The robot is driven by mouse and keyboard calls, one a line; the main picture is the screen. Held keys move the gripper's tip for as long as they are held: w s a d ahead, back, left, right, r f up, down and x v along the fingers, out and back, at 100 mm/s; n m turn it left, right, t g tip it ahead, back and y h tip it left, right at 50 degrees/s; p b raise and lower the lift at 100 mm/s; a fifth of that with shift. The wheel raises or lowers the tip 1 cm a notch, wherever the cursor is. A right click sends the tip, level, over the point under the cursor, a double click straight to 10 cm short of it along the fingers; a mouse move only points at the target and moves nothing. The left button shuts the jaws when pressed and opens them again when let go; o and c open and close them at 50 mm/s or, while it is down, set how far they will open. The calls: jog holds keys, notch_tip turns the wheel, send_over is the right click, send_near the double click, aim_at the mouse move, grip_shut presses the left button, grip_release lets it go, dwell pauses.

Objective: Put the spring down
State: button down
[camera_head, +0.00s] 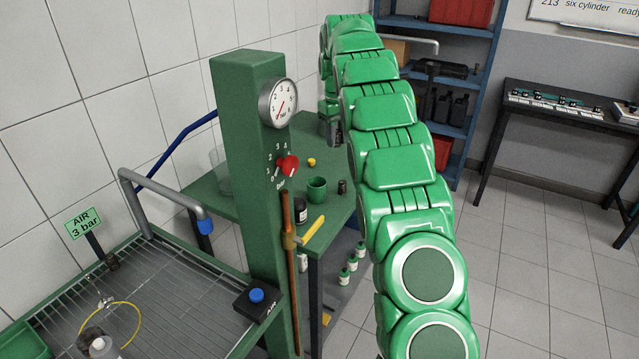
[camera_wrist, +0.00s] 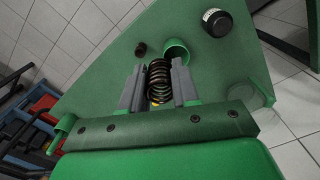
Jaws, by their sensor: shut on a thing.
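The spring (camera_wrist: 158,80) is a dark coil held between the two grey fingers of my gripper (camera_wrist: 158,86) in the wrist view. My gripper is shut on it. The green table (camera_wrist: 110,75) lies beneath; I cannot tell the exact height of the spring over it. In the head view my gripper (camera_head: 335,132) is over the far part of the green table (camera_head: 240,200), and the spring is mostly hidden or too small to tell.
On the table stand a green cup (camera_head: 317,189), a small dark cylinder (camera_head: 342,187), a small yellow piece (camera_head: 311,162), a black jar (camera_head: 300,210) and a clear container (camera_head: 221,170). A green post with a gauge (camera_head: 278,103) rises in front. Bare table shows left of the cup in the wrist view.

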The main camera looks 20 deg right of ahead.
jog(key=shift+w+a+f+n, duration=0.45)
jog(key=shift+w+a+f, duration=0.85)
jog(key=shift+a+f, duration=1.7)
jog(key=shift+w+a+f+n, duration=0.4)
jog(key=shift+w+a+f, duration=0.95)
jog(key=shift+f, duration=3.1)
jog(key=shift+w+a+f+n, duration=0.45)
jog(key=shift+w+a+f, duration=0.75)
jog(key=shift+a+f, duration=1.85)
jog(key=shift+d+f, duration=0.7)
jog(key=shift+f, duration=0.1)
jog(key=c, duration=0.8)
grip_release()
jog(key=shift+c, duration=0.2)
notch_tip(320, 180, up, 12)
jog(key=shift+r, duration=0.1)
